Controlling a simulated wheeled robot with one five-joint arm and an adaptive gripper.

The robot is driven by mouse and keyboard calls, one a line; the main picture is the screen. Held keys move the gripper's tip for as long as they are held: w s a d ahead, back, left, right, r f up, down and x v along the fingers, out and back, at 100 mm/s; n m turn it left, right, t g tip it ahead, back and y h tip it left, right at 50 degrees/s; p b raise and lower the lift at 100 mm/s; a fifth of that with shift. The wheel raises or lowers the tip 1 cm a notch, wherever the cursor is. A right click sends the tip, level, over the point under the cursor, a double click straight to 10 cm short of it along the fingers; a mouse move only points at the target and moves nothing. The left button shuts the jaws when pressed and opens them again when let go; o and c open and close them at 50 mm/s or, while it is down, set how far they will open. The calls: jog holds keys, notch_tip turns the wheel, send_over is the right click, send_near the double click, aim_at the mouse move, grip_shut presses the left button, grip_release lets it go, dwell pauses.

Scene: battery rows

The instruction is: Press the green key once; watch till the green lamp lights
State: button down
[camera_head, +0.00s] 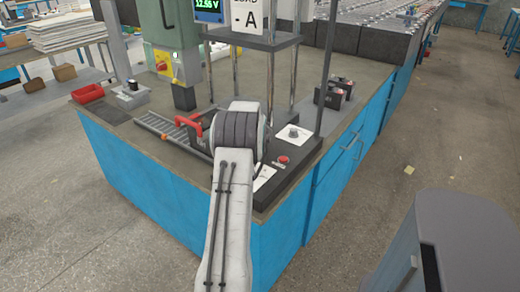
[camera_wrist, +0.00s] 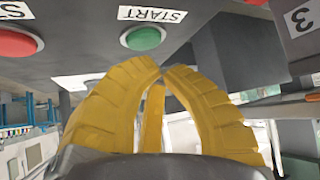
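The green key (camera_wrist: 143,38) is a round button beside a START label (camera_wrist: 152,14) on a dark panel in the wrist view. My gripper (camera_wrist: 163,68) has yellow fingers whose tips are drawn together just below the green key in the picture. I see no object between them. I cannot tell whether the tips touch the key. A red key (camera_wrist: 17,41) with a partly cut-off label is at the upper left. In the head view my arm covers the gripper and the green key. I cannot make out a green lamp in either view.
The dark control panel (camera_head: 276,183) carries a red button and a dial (camera_head: 293,133) on the blue workbench (camera_head: 150,172). Metal posts, a red tray (camera_head: 88,93) and black batteries (camera_head: 333,95) stand around. A grey bin (camera_head: 458,240) is at right.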

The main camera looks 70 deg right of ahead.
jog(key=shift+f+b, duration=0.9)
dwell(1.7)
jog(key=shift+r, duration=0.15)
jog(key=shift+r+p, duration=0.45)
jog(key=shift+r, duration=0.25)
jog(key=shift+r, duration=0.15)
jog(key=shift+r+p, duration=1.55)
jog(key=shift+r, duration=0.85)
